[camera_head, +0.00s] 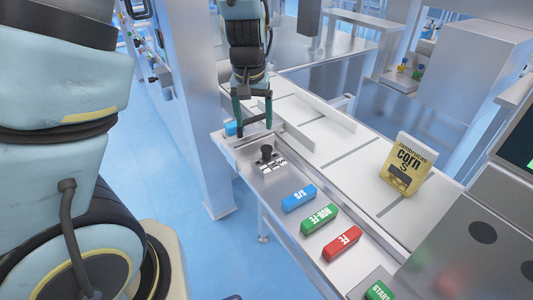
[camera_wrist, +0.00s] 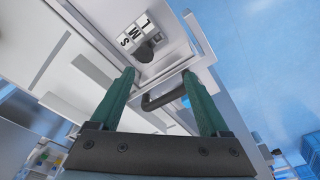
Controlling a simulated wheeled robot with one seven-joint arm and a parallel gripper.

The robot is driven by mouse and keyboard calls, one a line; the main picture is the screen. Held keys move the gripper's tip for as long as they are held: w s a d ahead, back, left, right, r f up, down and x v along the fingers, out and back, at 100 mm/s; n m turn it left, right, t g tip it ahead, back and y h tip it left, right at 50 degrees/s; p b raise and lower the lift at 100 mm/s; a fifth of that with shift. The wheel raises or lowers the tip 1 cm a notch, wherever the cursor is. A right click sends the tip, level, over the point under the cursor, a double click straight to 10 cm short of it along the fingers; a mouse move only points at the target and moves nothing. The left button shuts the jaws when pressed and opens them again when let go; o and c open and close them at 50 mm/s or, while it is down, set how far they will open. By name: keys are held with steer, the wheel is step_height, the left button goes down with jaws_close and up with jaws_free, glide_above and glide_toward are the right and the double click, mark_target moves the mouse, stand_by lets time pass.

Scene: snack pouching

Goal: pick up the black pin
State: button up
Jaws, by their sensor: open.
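A black knob-like pin (camera_head: 266,150) stands upright on a small plate with white lettered labels, on the near side of the counter. In the wrist view the pin (camera_wrist: 146,52) shows beyond my fingertips, beside the letters. My gripper (camera_head: 253,121) has green fingers. It hangs above and behind the pin, apart from it. In the wrist view my gripper (camera_wrist: 159,74) is open, with the fingers spread wide. A dark bent bar (camera_wrist: 165,96) shows between the fingers in that view; I cannot tell whether it touches them.
Blue (camera_head: 299,198), green (camera_head: 319,218) and red (camera_head: 341,243) labelled blocks line the counter's front edge. A corn snack pouch (camera_head: 405,164) stands to the right. A low white divider (camera_head: 315,121) stands behind.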

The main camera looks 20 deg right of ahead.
steer(key=d, duration=0.2)
glide_above(266, 148)
steer(key=f, duration=0.5)
steer(key=shift+s+a+f, duration=0.1)
steer(key=shift+a+f, duration=0.2)
steer(key=shift+f, duration=0.05)
steer(key=shift+d+f+p, duration=0.2)
steer(key=shift+f, duration=1.15)
steer(key=shift+d+f+p, duration=0.15)
steer(key=shift+f+p, duration=0.05)
steer(key=shift+f, duration=1.15)
jaws_close()
